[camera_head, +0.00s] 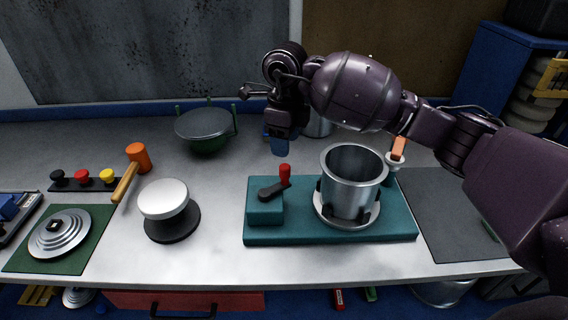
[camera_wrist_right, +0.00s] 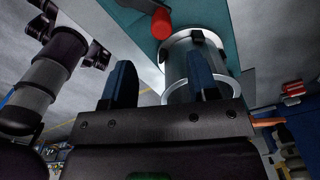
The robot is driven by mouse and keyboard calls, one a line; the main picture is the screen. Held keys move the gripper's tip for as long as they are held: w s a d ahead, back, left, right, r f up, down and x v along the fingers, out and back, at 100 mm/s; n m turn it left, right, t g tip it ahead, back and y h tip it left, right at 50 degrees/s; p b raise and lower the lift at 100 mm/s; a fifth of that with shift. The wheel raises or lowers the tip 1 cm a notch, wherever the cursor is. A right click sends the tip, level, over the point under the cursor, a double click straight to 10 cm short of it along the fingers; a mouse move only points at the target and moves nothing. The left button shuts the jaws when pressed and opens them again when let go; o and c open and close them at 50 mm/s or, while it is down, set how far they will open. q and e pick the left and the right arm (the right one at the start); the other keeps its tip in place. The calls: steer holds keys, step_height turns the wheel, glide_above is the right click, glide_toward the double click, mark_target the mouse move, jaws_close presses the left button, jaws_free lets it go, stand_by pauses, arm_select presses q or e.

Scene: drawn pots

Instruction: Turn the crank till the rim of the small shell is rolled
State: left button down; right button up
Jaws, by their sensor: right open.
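The small shell (camera_head: 353,180) is a shiny metal cylinder, open at the top, upright in dark clamps on a round plate of the teal machine (camera_head: 330,235). It also shows in the wrist view (camera_wrist_right: 192,62). The crank (camera_head: 272,190) is a dark arm with a red knob (camera_head: 285,173) on the teal box left of the shell. The knob shows in the wrist view (camera_wrist_right: 161,23). My right gripper (camera_head: 276,141) is open and empty, behind and above the knob, apart from it. Its blue fingers (camera_wrist_right: 160,80) are spread in the wrist view. My left gripper is out of view.
A white wheel with an orange handle (camera_head: 399,148) stands right of the shell. A green pot (camera_head: 206,128), orange mallet (camera_head: 138,155) and white-topped dark stand (camera_head: 164,199) are on the left. A grey mat (camera_head: 450,215) lies right of the machine.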

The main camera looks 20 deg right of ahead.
mark_target(285, 166)
step_height(285, 166, down, 8)
steer(key=shift+w+f+p, duration=0.1)
steer(key=shift+f+p, duration=0.1)
steer(key=shift+p, duration=0.2)
jaws_close()
